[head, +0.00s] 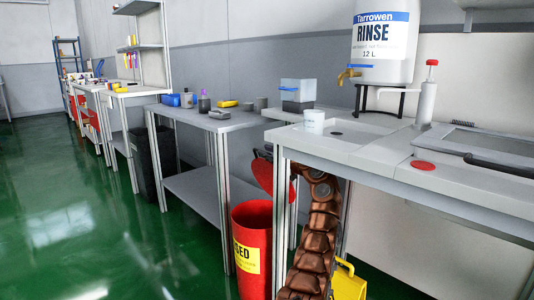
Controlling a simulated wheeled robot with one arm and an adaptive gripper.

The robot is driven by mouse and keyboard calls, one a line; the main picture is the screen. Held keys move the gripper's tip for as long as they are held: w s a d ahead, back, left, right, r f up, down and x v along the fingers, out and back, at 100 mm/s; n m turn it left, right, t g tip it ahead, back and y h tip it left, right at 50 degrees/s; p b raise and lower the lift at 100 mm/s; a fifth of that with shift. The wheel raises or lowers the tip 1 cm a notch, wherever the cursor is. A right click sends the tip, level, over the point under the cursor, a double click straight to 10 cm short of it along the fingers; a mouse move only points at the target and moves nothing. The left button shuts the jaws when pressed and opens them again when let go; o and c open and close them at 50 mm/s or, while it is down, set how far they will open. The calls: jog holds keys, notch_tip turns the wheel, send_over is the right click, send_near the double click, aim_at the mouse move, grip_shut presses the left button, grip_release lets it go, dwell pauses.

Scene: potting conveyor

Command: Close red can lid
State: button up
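The red can (252,240) stands on the green floor in front of the benches, with a yellow label on its side. Its red lid (264,174) is raised, standing steeply tilted above the can's back rim. My copper-coloured arm rises just right of the can and bends at the top towards the lid, under the sink bench. My gripper is mostly hidden around the lid and bench edge, and I cannot make out its fingers. I cannot tell whether it touches the lid.
The sink bench (440,185) overhangs my arm on the right. A grey table (205,122) stands behind and left of the can. A yellow object (348,282) is on the floor right of my arm. The floor (130,240) left of the can is clear.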

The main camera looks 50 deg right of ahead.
jog(key=shift+o, duration=0.3)
jog(key=shift+w, duration=0.1)
jog(key=s+a, duration=0.1)
jog(key=s, duration=1.1)
jog(key=shift+a, duration=0.15)
dwell(0.3)
dwell(0.5)
